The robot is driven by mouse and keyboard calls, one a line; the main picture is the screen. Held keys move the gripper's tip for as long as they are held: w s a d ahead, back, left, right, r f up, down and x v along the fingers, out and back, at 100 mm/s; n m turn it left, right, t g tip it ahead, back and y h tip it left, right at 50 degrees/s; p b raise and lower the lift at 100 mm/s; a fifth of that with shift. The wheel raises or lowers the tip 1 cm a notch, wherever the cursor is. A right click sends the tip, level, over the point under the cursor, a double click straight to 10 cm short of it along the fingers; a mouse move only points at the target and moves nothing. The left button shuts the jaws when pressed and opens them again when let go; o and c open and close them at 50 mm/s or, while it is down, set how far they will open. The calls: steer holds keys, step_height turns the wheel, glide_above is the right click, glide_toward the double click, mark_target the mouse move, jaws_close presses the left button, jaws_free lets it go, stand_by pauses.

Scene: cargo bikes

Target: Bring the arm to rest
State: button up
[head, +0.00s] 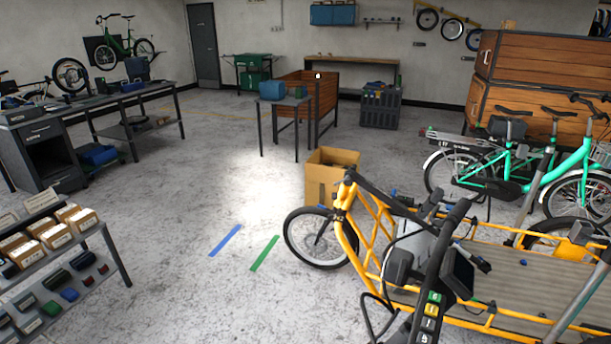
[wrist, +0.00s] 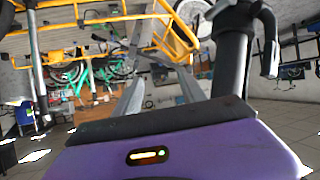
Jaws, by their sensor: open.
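My gripper (wrist: 154,66) shows in the wrist view as two grey fingers reaching away from the camera, with a gap between them. It is open, and I see nothing held between the fingers. A purple body with a dark edge and a small lit indicator fills the bottom of that view. The yellow cargo bike (head: 347,238) stands at the front right in the head view. Its yellow frame (wrist: 178,42) also shows beyond the fingers in the wrist view. I cannot make out my gripper in the head view.
Black handlebar parts (head: 440,255) rise close in front of me. A cardboard box (head: 325,183) stands behind the bike's front wheel. Green bikes (head: 575,170) stand at right. A shelf with boxes (head: 50,240) is at left. The middle floor is clear around blue and green tape strips.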

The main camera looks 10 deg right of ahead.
steer(key=s+a+r+n+t+y, duration=0.2)
steer(key=s+a+r, duration=0.45)
steer(key=s, duration=0.25)
steer(key=s+a+r+n+t+y, duration=0.1)
steer(key=s+a+r+t, duration=0.2)
steer(key=s+a+r, duration=0.45)
steer(key=s+a+f+g+y, duration=0.1)
steer(key=s+a, duration=0.3)
steer(key=s, duration=0.7)
steer(key=shift+s+f+n+g+y, duration=0.2)
steer(key=shift+s+n+g+y, duration=0.15)
steer(key=shift+g, duration=0.25)
